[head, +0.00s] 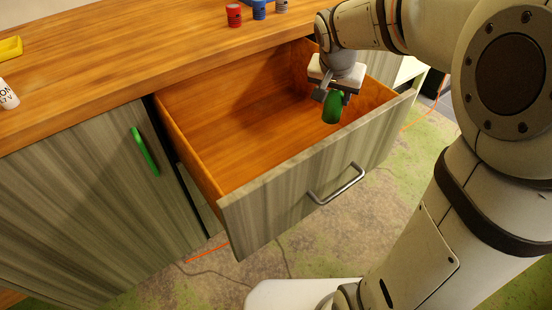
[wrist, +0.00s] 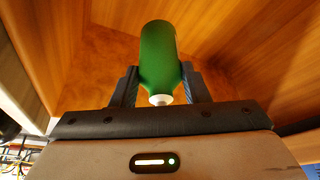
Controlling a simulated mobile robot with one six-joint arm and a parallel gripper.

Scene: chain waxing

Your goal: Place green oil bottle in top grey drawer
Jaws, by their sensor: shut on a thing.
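The green oil bottle (head: 332,108) is held in my gripper (head: 334,94), above the open top grey drawer (head: 285,192) near its back right corner. In the wrist view the green bottle (wrist: 158,58) sits between the two dark fingers of my gripper (wrist: 159,88), with its white tip towards the camera. The drawer is pulled far out, and its wooden inside (head: 235,120) looks empty. How far the bottle is above the drawer floor is hard to tell.
The wooden countertop (head: 130,50) lies behind the drawer. A red can (head: 234,15) and a blue can (head: 259,9) stand on it. A white container (head: 7,95) and a yellow tray (head: 10,48) are at the left. A cabinet with a green handle (head: 145,152) is left of the drawer.

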